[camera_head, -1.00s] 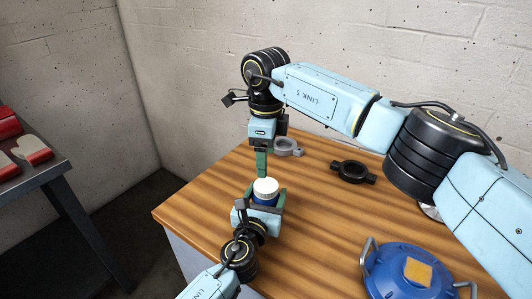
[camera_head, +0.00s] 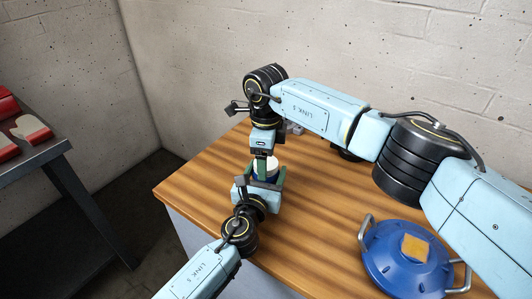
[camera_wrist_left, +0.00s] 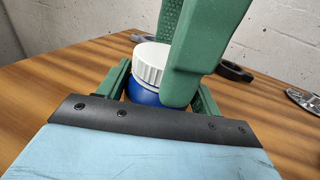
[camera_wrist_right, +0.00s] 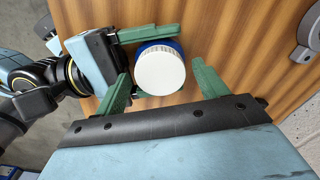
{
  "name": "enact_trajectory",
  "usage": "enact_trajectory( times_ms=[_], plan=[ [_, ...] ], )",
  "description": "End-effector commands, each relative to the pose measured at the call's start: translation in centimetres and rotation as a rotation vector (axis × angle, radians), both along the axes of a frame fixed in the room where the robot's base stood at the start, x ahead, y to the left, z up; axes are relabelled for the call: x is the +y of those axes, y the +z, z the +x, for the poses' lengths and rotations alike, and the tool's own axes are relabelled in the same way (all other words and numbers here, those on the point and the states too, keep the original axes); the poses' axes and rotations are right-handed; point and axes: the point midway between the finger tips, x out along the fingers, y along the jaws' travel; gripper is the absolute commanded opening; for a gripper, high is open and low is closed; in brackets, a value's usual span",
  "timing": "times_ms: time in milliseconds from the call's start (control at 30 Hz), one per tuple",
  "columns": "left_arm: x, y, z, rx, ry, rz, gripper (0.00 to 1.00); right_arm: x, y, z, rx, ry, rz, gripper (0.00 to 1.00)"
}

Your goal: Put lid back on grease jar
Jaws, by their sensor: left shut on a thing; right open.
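A blue jar (camera_wrist_left: 143,95) with a white lid (camera_wrist_right: 160,72) on top stands upright between the fingers of my left gripper (camera_head: 268,180), which is shut on the jar's body. The lid looks level on the jar; I cannot tell how tightly it is on. My right gripper (camera_wrist_right: 162,85) is open and points down from above. In the left wrist view, one finger of the right gripper (camera_wrist_left: 190,75) is in front of the lid and the other behind it. In the head view, its finger partly hides the lid (camera_head: 270,165).
A blue round housing (camera_head: 395,270) with handles and an orange patch is at the table's front right. A black ring part (camera_wrist_left: 235,71) and a grey part (camera_wrist_right: 305,45) lie behind the jar. A side table (camera_head: 50,153) with red items stands left. The table's (camera_head: 310,210) middle is clear.

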Motion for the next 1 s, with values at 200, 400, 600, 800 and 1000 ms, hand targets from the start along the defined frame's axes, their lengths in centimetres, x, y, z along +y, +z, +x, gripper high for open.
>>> enact_trajectory(
  times_ms=[200,400,600,800,1000],
  plan=[
    [0.01,-0.11,-0.03,0.002,0.0,0.001,0.01,0.0,0.01,0.0,0.0,0.0,0.0,0.6],
    [0.02,-0.11,-0.03,0.002,0.0,0.001,0.01,0.0,0.02,-0.01,0.0,0.0,0.0,0.34],
    [0.02,-0.11,-0.02,0.002,0.0,0.001,0.01,0.0,0.03,0.0,0.0,-0.025,0.0,0.26],
    [0.02,-0.11,-0.02,0.002,0.0,0.001,0.01,-0.03,0.02,-0.01,0.0,-0.302,-0.001,0.26],
    [0.02,-0.1,-0.01,0.002,0.0,0.001,0.01,-0.02,0.0,0.01,-0.001,-0.656,0.0,0.26]
  ],
)
